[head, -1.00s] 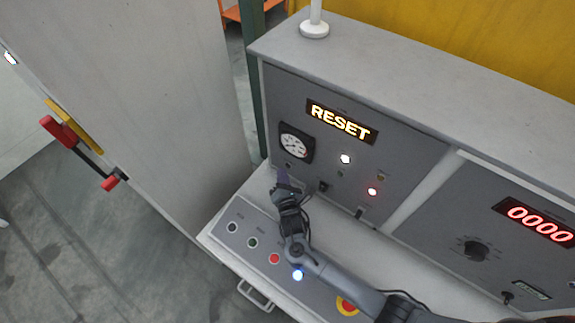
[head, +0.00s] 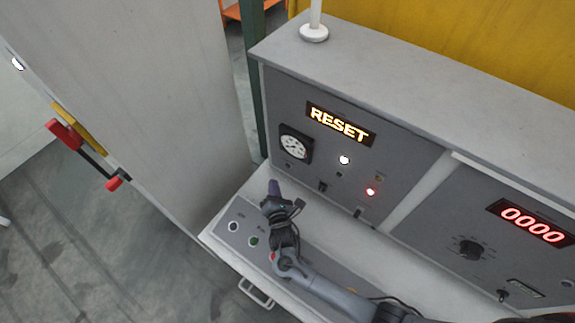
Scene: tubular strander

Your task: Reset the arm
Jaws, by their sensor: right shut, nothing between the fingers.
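My right gripper (head: 274,188) is shut and empty. It is above the sloped button strip of the control desk, below and left of the upright panel (head: 391,176), apart from the panel face. The panel carries a lit RESET display (head: 340,122), a round gauge (head: 294,146), a lit white lamp (head: 344,160) and a lit red lamp (head: 370,191). On the strip, a white button (head: 233,226) and a green button (head: 253,241) show. My right arm hides much of the strip to the right of them. My left gripper is out of view.
A counter panel at the right reads 0000 (head: 532,225), with a black knob (head: 470,248) below it. A tall grey cabinet (head: 150,110) stands at the left with a red-ended handle (head: 88,155). A drawer-like handle (head: 256,292) juts from the desk front.

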